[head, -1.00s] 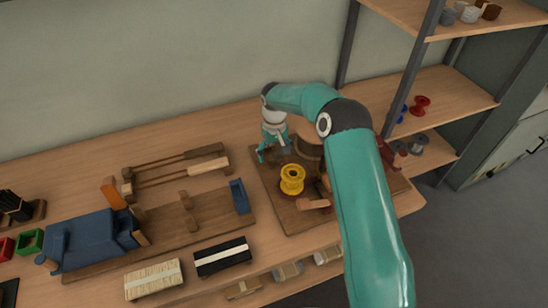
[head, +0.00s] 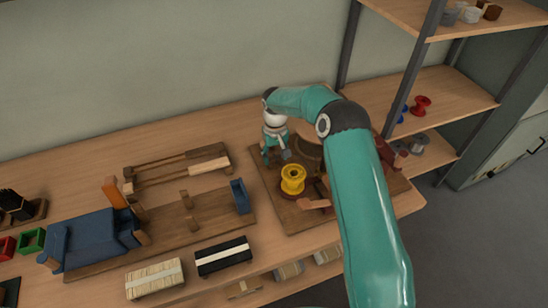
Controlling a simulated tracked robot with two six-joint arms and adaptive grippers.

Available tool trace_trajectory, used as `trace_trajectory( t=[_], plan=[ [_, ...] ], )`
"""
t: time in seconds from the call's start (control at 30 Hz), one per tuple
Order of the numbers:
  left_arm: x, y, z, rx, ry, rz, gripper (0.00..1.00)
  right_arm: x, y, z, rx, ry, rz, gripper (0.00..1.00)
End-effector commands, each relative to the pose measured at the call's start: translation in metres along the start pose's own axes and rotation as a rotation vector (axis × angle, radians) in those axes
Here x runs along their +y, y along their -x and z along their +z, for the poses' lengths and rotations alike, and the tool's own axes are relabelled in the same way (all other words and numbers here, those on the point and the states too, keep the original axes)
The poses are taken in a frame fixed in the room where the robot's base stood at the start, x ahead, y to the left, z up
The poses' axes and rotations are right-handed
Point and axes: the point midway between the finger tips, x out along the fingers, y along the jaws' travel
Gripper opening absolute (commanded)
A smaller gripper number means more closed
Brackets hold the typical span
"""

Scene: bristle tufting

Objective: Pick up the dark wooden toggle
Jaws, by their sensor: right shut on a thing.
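My right gripper (head: 276,155) points down over the back left part of a dark wooden board (head: 278,217), behind the yellow spool. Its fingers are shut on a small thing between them. The fingers hide nearly all of it, and it is too small here to make out its shape; by its place it is taken to be the dark wooden toggle. I cannot tell whether it is clear of the board. My left gripper is not in view.
A yellow spool (head: 292,180) stands on the board just in front of my right gripper. A round wooden piece (head: 308,150) is close on its right. A blue vise-like block (head: 88,240) and a wooden rack (head: 175,172) lie left. Shelves (head: 455,95) stand right.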

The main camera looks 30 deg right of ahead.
Motion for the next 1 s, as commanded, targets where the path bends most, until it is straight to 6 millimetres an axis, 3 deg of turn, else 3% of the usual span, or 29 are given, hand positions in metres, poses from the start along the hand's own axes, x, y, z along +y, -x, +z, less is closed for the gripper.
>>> trace_trajectory(
  t=[0.17,0.37,0.8,1.0],
  plan=[
    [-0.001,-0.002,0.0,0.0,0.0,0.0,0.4,0.0,0.008,-0.001,0.002,0.0,0.0,0.38],
    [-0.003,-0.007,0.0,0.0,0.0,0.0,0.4,0.0,0.032,-0.001,0.005,0.0,0.0,0.38],
    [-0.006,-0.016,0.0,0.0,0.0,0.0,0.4,0.0,0.148,-0.001,0.006,-0.002,-0.001,0.38],
    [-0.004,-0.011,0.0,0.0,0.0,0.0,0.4,0.0,0.185,-0.001,0.003,-0.001,0.0,0.38]
  ],
)
